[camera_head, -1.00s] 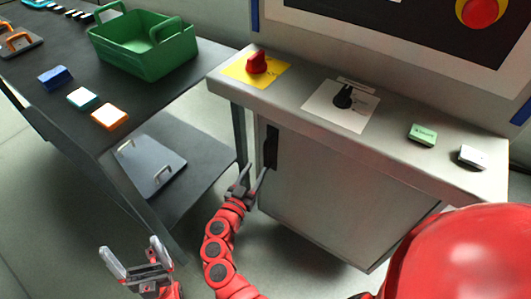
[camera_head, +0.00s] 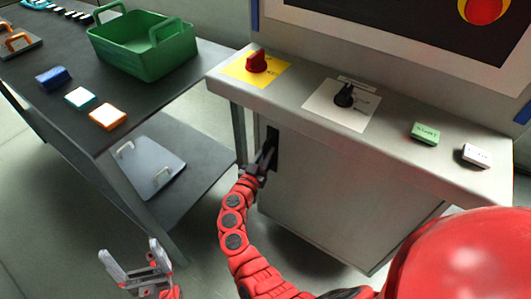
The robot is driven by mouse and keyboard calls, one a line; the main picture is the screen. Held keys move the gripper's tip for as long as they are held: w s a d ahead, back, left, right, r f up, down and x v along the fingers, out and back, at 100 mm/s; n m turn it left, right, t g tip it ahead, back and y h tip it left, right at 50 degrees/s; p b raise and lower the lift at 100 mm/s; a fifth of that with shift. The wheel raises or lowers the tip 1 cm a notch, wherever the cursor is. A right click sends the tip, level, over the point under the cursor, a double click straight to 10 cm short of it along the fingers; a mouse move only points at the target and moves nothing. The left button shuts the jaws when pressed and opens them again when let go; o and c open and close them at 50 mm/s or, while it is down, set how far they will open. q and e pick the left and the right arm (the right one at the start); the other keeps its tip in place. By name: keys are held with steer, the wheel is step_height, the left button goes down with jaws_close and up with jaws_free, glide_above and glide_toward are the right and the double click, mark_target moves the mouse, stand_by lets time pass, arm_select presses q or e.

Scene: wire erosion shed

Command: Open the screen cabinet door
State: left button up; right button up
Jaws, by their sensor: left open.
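The grey screen cabinet (camera_head: 340,205) stands at centre right, and its front door (camera_head: 310,200) looks shut. A black upright handle (camera_head: 273,137) is at the door's upper left edge. My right gripper (camera_head: 268,155) is at the lower part of the handle, with its fingers overlapping it in the picture. Whether the fingers are closed on the handle is too small to tell. My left gripper (camera_head: 133,255) is open and empty, low at the left, well away from the cabinet.
The cabinet top holds a red knob (camera_head: 256,61), a black knob (camera_head: 345,96), a green block (camera_head: 425,133) and a white block (camera_head: 476,155). A dark table (camera_head: 60,120) at left bears a green basket (camera_head: 140,50) and small blocks. Floor before the door is clear.

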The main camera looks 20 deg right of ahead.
jaws_close()
stand_by(1.1)
